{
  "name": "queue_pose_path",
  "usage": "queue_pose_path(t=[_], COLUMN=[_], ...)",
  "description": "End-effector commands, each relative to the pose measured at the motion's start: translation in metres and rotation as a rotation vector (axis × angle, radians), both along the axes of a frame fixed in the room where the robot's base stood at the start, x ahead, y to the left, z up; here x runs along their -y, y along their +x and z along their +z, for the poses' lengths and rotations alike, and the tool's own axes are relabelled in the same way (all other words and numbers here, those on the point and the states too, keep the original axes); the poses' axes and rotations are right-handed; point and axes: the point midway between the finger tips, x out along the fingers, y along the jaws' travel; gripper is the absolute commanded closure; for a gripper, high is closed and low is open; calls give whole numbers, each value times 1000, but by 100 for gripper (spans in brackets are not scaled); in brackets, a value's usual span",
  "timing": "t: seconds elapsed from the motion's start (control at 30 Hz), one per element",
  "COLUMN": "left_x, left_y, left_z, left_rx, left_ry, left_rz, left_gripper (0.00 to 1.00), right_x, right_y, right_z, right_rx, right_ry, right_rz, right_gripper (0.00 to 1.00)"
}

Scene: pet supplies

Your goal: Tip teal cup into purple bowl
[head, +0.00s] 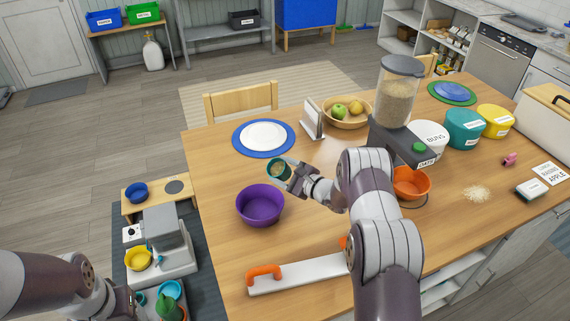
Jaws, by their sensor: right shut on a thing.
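The teal cup (270,171) is in my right gripper (286,175), which is shut on it. The cup is held above the table, just above and right of the purple bowl (260,208) in the picture. The cup looks tilted, and brownish contents show in its mouth. The bowl stands upright on the table, and its visible inside looks empty. My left gripper (118,303) is low at the left, off the table and partly out of frame; its fingers are not clear.
A dispenser (398,90) stands behind my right arm, beside an orange bowl (410,183). A blue plate (236,137) and a fruit bowl (350,120) are farther back. A white board with orange handles (305,273) lies in front.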

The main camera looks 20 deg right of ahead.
Motion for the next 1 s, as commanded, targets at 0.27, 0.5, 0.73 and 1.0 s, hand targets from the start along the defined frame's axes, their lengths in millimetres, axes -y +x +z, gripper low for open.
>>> queue_pose_path(t=[0.27, 0.5, 0.73, 1.0], left_x=[0, 0, 0, 0], left_y=[0, 0, 0, 0], left_z=[-8, -14, -20, -24], left_rx=[0, 0, 0, 0], left_ry=[0, 0, 0, 0], left_rz=[0, 0, 0, 0], left_gripper=[40, 40, 40, 40], right_x=[-1, -3, -5, -7], right_y=[0, 0, -1, -1], right_z=[-10, -19, -26, -32], right_rx=[22, 46, 77, 109], right_ry=[-79, -166, -279, -401], right_rz=[-1, -1, -2, -2], right_gripper=[84, 84, 84, 84])
